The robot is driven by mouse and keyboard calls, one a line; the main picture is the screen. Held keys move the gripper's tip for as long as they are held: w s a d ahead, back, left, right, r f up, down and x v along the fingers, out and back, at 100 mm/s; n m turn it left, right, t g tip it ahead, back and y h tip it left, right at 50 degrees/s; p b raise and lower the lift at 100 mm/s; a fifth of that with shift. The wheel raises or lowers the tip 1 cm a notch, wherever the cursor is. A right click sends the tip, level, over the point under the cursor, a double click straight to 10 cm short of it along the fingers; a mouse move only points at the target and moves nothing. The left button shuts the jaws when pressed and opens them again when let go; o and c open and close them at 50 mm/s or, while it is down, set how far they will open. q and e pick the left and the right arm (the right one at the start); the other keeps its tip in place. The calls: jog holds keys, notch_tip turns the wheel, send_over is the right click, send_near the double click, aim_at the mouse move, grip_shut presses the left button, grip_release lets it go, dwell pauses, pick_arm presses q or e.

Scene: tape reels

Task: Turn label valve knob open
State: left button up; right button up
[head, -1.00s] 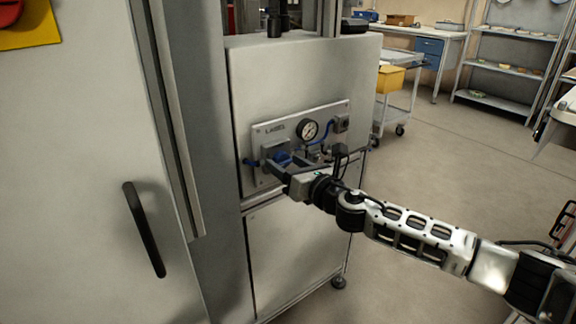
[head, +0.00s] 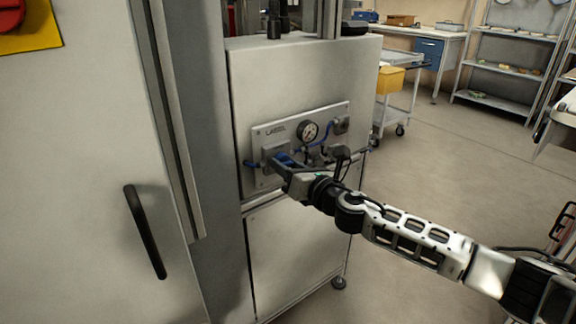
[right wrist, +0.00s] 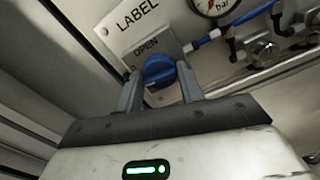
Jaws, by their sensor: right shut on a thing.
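The label valve knob (right wrist: 158,72) is blue and sits on a grey plate marked OPEN (right wrist: 150,47), below the LABEL sign, in the right wrist view. My right gripper (right wrist: 160,90) is shut on the knob, with one finger on each side of it. In the head view the right gripper (head: 279,166) reaches the panel (head: 262,137) from the right and partly hides the blue knob (head: 284,157). The left gripper is not in view.
A round pressure gauge (head: 308,131) and blue tubing (head: 326,132) are on the same panel, right of the knob. A grey cabinet door with a black handle (head: 145,231) stands at the left.

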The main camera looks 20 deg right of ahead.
jog(key=m+p, duration=0.4)
jog(key=m, duration=0.8)
jog(key=shift+m+p, duration=0.6)
jog(key=shift+m, duration=0.4)
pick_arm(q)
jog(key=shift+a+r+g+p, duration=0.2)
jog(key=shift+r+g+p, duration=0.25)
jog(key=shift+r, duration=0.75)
pick_arm(e)
jog(key=shift+m, duration=1.2)
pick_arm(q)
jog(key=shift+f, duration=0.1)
